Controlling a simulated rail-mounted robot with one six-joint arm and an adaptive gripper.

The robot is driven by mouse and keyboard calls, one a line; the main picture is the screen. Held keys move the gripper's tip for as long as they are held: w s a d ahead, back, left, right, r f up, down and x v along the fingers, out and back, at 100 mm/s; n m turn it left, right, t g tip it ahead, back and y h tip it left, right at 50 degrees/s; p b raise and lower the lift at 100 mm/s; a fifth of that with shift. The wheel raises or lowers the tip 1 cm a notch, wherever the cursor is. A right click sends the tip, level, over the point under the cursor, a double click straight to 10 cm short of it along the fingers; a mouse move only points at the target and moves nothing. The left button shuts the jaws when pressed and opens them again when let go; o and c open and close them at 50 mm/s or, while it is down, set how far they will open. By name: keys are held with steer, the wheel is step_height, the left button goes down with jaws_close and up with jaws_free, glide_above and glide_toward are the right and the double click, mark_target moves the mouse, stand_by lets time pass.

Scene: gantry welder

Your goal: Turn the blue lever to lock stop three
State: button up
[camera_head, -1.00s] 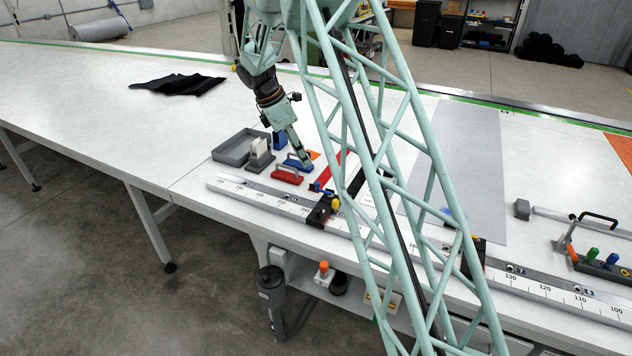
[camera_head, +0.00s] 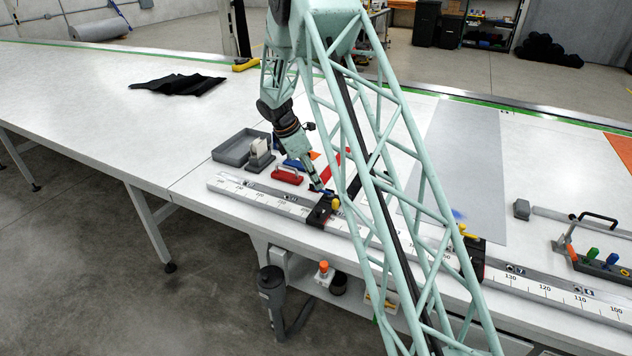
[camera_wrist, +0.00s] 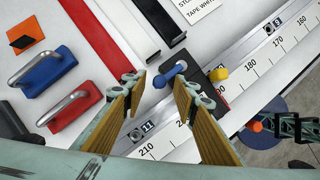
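The blue lever (camera_wrist: 170,75) lies in the wrist view between and just beyond my fingertips, beside a black stop block (camera_wrist: 209,90) with a yellow knob (camera_wrist: 219,74). My gripper (camera_wrist: 159,86) is open, with one finger on each side of the lever; I cannot tell whether either touches it. In the head view my gripper (camera_head: 319,187) is low over the table by the black stop block (camera_head: 319,213) and its yellow knob (camera_head: 336,204), and mostly hides the lever. I cannot read which stop number this is.
A ruled rail (camera_head: 262,201) runs along the front edge. Red (camera_wrist: 68,108) and blue (camera_wrist: 42,72) handled blocks stand left of my gripper in the wrist view. A grey tray (camera_head: 232,150) is farther left. Another stop (camera_head: 474,262) sits right along the rail.

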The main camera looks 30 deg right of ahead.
steer(key=shift+d+f, duration=0.2)
steer(key=shift+f, duration=0.35)
steer(key=shift+c, duration=0.6)
steer(key=c, duration=0.8)
steer(key=shift+o, duration=0.2)
